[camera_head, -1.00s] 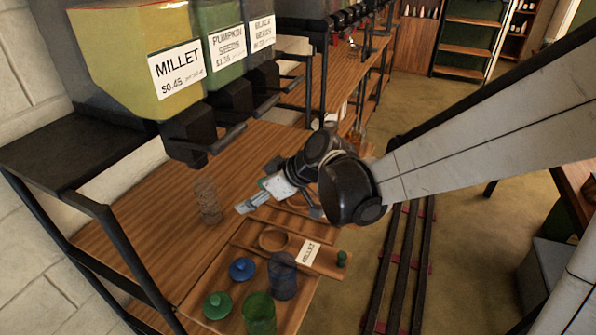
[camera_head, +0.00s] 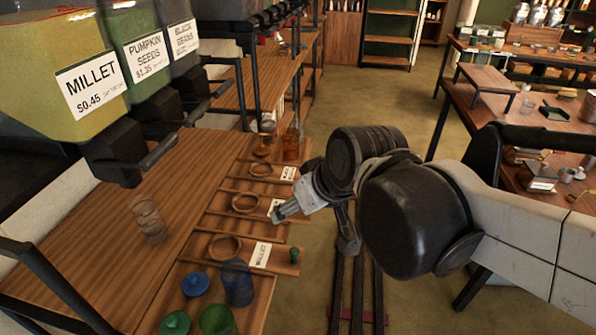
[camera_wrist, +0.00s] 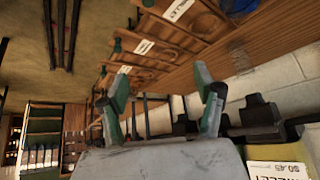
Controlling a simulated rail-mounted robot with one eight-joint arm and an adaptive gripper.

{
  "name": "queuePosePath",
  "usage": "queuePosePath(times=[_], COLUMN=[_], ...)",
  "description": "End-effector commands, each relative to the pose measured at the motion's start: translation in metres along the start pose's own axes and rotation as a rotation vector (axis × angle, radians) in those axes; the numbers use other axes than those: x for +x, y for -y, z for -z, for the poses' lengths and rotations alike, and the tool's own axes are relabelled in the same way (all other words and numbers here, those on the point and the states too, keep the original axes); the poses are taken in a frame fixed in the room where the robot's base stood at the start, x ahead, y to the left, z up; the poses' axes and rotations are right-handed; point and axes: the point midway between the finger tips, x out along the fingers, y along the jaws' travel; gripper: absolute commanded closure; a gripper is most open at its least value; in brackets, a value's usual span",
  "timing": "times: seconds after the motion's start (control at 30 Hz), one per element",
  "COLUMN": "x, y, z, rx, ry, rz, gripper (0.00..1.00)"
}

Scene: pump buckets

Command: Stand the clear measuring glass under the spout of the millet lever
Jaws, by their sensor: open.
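The clear measuring glass (camera_head: 148,220) stands upright on the wooden counter in the head view. It appears just below the black spout and lever (camera_head: 125,152) of the millet dispenser (camera_head: 70,85); I cannot tell whether it is exactly under the outlet. My gripper (camera_head: 279,212) is to the right of the glass, well apart from it, over the right side of the counter. In the wrist view my gripper (camera_wrist: 161,82) has its two fingers spread with nothing between them.
A wooden tray (camera_head: 293,263) with a millet card is at the counter's front edge. Blue (camera_head: 237,283) and green (camera_head: 217,321) tinted glasses and lids stand nearer the camera. Pumpkin seed (camera_head: 143,55) and black bean (camera_head: 183,38) dispensers are beside the millet. Counter around the glass is clear.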

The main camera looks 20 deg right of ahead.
Motion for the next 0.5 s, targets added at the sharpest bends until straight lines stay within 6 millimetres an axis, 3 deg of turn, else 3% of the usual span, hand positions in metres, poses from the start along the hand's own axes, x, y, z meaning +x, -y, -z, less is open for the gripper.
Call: queuePosePath(times=[0.2,0.5], x=[-0.027,-0.037], y=[-0.026,-0.038], z=[-0.038,-0.053], rx=[0.137,0.200], ry=[-0.004,-0.012], rz=[-0.117,-0.169], gripper=[0.35,0.35])
